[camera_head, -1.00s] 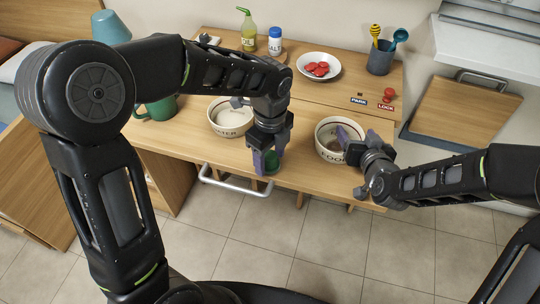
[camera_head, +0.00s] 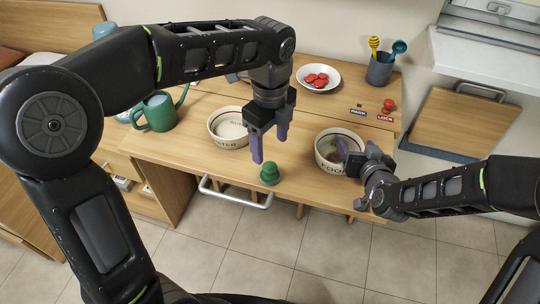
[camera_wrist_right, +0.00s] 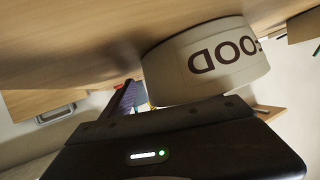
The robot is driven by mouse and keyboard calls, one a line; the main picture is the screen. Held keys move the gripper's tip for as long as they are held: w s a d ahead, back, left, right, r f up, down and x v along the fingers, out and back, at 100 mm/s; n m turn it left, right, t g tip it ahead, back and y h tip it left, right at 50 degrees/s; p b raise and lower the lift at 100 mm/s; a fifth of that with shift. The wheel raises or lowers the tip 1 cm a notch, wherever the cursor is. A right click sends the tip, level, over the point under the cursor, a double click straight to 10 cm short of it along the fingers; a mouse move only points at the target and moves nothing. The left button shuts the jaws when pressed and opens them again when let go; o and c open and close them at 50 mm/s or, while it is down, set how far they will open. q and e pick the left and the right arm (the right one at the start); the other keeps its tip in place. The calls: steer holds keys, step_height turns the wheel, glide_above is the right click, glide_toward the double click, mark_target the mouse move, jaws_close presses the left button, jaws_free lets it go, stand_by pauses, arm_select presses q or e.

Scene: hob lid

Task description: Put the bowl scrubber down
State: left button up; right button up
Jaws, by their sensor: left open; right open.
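The bowl scrubber (camera_head: 269,174), a small green knobbed piece, stands on the wooden table near its front edge. My left gripper (camera_head: 270,152) is open and empty just above and behind it, apart from it. My right gripper (camera_head: 352,160) is open at the food bowl (camera_head: 330,158), with a finger over the rim; whether it touches the bowl I cannot tell. The food bowl also shows in the right wrist view (camera_wrist_right: 205,65), with a purple finger (camera_wrist_right: 122,98) beside it. The water bowl (camera_head: 230,141) stands left of my left gripper.
A green watering can (camera_head: 158,112) stands at the left. A white plate with red pieces (camera_head: 318,88), a utensil cup (camera_head: 379,70) and a red knob (camera_head: 388,105) are at the back right. A rail (camera_head: 235,197) juts from the table front.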

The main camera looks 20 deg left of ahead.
mark_target(270, 166)
arm_select(q)
step_height(270, 166, up, 2)
steer(key=shift+r, duration=0.2)
steer(key=shift+o, duration=0.5)
steer(key=n, duration=0.9)
steer(key=shift+f, duration=0.2)
steer(key=shift+f, duration=3.45)
